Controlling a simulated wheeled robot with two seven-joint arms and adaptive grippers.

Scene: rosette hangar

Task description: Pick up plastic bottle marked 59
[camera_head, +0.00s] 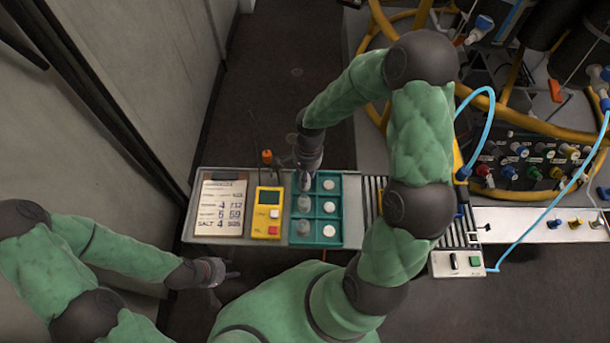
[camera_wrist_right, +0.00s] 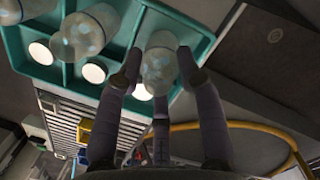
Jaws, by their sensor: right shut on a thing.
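A teal tray (camera_head: 316,243) with several compartments lies on the bench. Clear plastic bottles stand in its left column, one in the middle (camera_head: 304,203) and one at the front (camera_head: 304,228). My right gripper (camera_head: 307,172) is over the far left compartment. In the right wrist view its fingers (camera_wrist_right: 160,85) are closed around a clear bottle (camera_wrist_right: 160,62) near the tray's corner. I cannot tell if that bottle is clear of the tray floor. No number is readable on any bottle. My left gripper (camera_head: 224,281) is empty, fingers apart, in front of the bench.
White discs (camera_head: 328,207) sit in the tray's right column. A ribbed panel (camera_head: 372,195) is to the right. Yellow hoses and connectors crowd the far right.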

